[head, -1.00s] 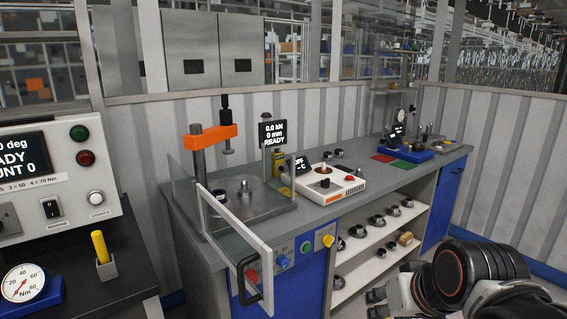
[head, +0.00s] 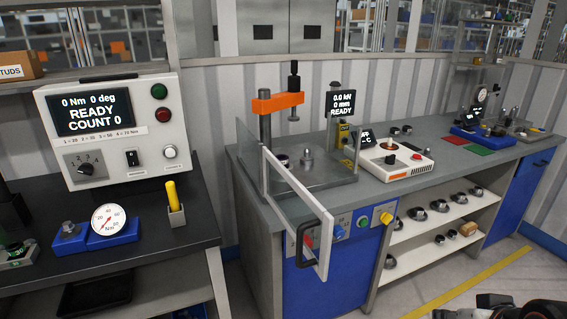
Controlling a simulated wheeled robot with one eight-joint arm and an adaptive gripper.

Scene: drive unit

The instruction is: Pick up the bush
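Several small metal ring-shaped parts could be the bush; I cannot tell which one it is. One dark ring (head: 282,161) lies on the press plate, left of an upright metal peg (head: 307,160). More rings stand on the shelf under the bench, among them a ring (head: 417,214) on the upper board. Two more rings (head: 401,130) lie on the bench top behind the white heater unit (head: 396,160). Dark parts of my arm show at the bottom right edge, far from the rings. They are cut off, so the gripper's fingers cannot be made out.
The press has an orange head (head: 278,103) and an open clear guard with a white frame (head: 328,240) jutting out in front. A torque station (head: 113,130) stands on a dark bench at left. Red and green mats (head: 480,150) lie farther right.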

